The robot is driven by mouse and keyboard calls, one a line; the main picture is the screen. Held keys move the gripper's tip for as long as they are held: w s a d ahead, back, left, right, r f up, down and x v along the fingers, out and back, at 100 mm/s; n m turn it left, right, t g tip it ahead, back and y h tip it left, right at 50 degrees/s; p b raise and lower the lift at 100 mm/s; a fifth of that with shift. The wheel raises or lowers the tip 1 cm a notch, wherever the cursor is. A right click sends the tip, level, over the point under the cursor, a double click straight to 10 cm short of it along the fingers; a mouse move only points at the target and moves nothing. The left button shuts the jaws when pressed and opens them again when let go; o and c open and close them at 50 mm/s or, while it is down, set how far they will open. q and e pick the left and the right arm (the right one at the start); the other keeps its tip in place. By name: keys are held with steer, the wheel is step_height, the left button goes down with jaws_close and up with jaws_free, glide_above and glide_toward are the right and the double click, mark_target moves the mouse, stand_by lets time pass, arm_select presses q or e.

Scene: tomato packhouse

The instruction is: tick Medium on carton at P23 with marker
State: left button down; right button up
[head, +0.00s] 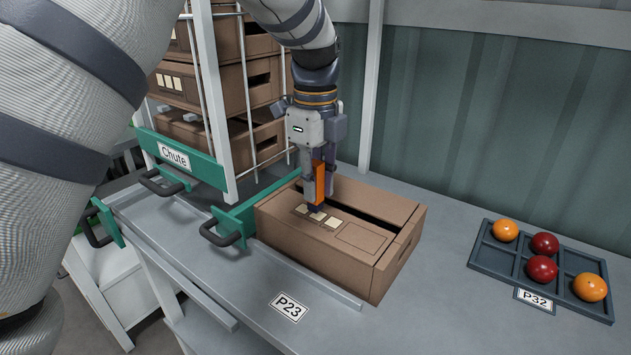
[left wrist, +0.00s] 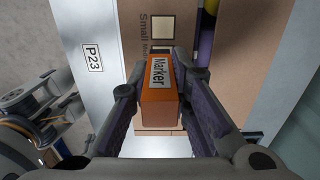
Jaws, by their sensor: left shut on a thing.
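The brown carton (head: 330,255) stands on the bench behind the P23 label (head: 289,307), which also shows in the left wrist view (left wrist: 92,58). Its top bears a row of three cream tick boxes (head: 318,216). My left gripper (head: 316,186) is shut on the orange marker (head: 320,182), pointing down over the row near the middle box. In the left wrist view the marker (left wrist: 158,88) hides part of the row. The word Small and its blank box (left wrist: 163,27) show; the Medium print is partly covered. I cannot tell whether the tip touches the carton.
A green handled bar (head: 236,222) adjoins the carton's left. A dark tray (head: 510,262) with red and orange tomatoes lies right, by label P32 (head: 535,299). Bench between is clear.

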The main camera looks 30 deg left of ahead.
mark_target(320, 162)
arm_select(q)
steer(key=shift+f, duration=0.6)
stand_by(0.6)
steer(key=shift+w+d, duration=0.35)
steer(key=shift+d, duration=0.05)
steer(key=shift+s+a, duration=0.4)
steer(key=shift+a, duration=0.1)
stand_by(0.5)
steer(key=shift+w+d, duration=0.45)
steer(key=shift+d, duration=0.05)
steer(key=shift+s+a, duration=0.15)
stand_by(0.4)
steer(key=shift+r, duration=0.1)
steer(key=shift+r, duration=2.95)
steer(key=shift+f, duration=0.1)
